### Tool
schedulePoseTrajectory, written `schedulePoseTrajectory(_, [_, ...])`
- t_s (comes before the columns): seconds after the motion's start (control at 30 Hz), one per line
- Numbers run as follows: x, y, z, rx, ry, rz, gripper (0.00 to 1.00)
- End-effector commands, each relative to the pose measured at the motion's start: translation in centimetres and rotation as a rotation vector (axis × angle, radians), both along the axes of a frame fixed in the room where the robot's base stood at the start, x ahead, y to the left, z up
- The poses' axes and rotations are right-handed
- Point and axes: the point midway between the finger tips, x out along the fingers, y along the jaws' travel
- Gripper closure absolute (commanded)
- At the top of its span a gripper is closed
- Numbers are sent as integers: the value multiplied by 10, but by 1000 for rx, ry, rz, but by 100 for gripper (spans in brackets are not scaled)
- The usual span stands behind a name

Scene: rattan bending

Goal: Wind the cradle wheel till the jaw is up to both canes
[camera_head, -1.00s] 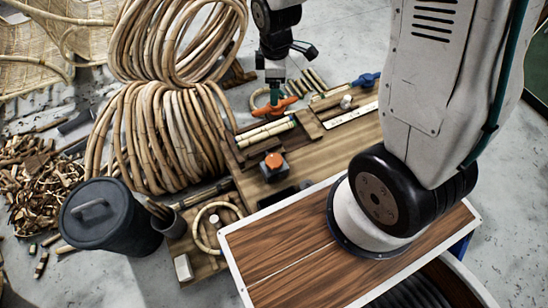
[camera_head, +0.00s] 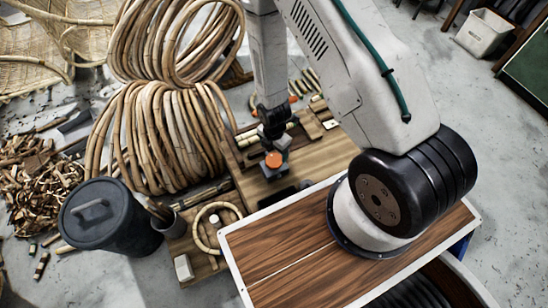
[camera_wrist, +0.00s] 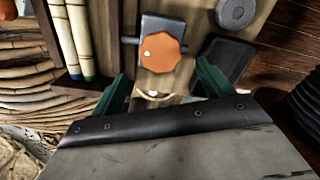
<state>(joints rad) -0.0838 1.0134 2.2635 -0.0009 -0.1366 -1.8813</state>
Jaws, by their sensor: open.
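An orange lobed wheel (camera_head: 273,160) sits on a dark grey block on the wooden bench. It also shows in the wrist view (camera_wrist: 163,52), ahead of my fingers; I cannot tell if it is the cradle wheel. My gripper (camera_wrist: 162,85) is open and empty, its green fingers spread with the wheel beyond the gap, not between the tips. In the head view my gripper (camera_head: 272,134) is just behind the wheel and blocks part of the bench. Pale canes (camera_wrist: 74,35) lie side by side in a dark wooden holder left of the wheel; the jaw is not clear.
A black tray (camera_wrist: 225,62) and a round grey piece (camera_wrist: 236,12) lie to the right of the wheel in the wrist view. Large rattan coils (camera_head: 150,135) stand left of the bench (camera_head: 325,153). A dark lidded bin (camera_head: 105,222) stands at the front left.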

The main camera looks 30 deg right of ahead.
Motion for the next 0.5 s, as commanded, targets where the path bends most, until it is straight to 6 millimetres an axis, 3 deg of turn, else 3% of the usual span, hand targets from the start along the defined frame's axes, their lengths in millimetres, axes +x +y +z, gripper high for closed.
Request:
schedulePoseTrajectory(0.3, [-1, 0, -48, 0, 4, -2, 21])
schedulePoseTrajectory(0.5, [0, 0, -62, 1, 1, -2, 21])
